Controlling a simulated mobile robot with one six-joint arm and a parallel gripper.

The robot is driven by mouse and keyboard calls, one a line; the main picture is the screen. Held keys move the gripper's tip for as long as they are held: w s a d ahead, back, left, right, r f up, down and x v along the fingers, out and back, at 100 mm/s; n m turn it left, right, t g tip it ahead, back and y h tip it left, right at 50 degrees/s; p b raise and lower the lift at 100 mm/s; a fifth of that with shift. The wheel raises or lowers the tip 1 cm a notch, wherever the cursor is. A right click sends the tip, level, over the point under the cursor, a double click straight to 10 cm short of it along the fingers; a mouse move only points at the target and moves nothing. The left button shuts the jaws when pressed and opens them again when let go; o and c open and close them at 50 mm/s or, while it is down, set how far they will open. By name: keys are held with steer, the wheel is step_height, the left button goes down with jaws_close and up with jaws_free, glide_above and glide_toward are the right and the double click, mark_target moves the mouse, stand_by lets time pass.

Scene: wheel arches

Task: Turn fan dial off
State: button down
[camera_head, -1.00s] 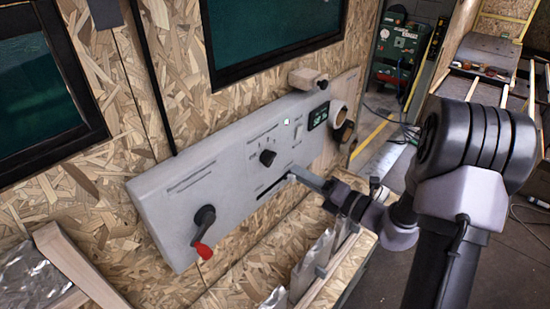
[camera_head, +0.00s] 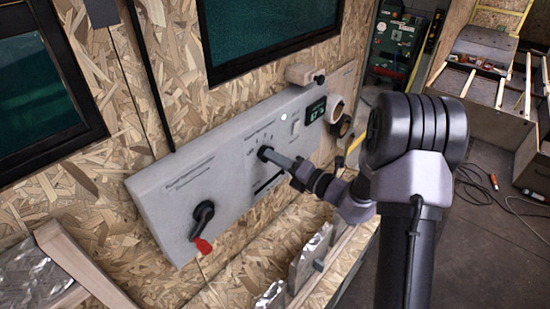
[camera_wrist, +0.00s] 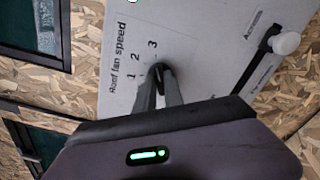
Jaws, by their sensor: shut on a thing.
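The fan dial (camera_head: 264,152) is a small black knob on the pale grey wall panel (camera_head: 165,185). In the wrist view the dial (camera_wrist: 158,67) sits below the printed words "Roof fan speed" and the numbers 1, 2 and 3. My gripper (camera_head: 274,156) reaches the dial from the right. In the wrist view my gripper's (camera_wrist: 160,78) two narrow fingers close around the dial. The fingers hide much of the dial, so I cannot tell which way it points.
A black lever with a red tip (camera_head: 202,225) is at the panel's lower left. A slot with a pale slider knob (camera_wrist: 286,42) lies beside the dial. A small display (camera_head: 316,110) is to the right. A wooden ledge with foil-covered pieces (camera_head: 310,255) runs below the panel.

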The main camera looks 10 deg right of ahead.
steer(key=shift+n+b, duration=0.3)
steer(key=shift+b, duration=0.1)
steer(key=n+b, duration=2.3)
steer(key=b, duration=0.5)
steer(key=shift+s+a+f+b, duration=0.1)
steer(key=shift+b, duration=0.3)
steer(key=shift+n, duration=0.3)
steer(key=c, duration=1.4)
jaws_free()
steer(key=shift+c, duration=0.2)
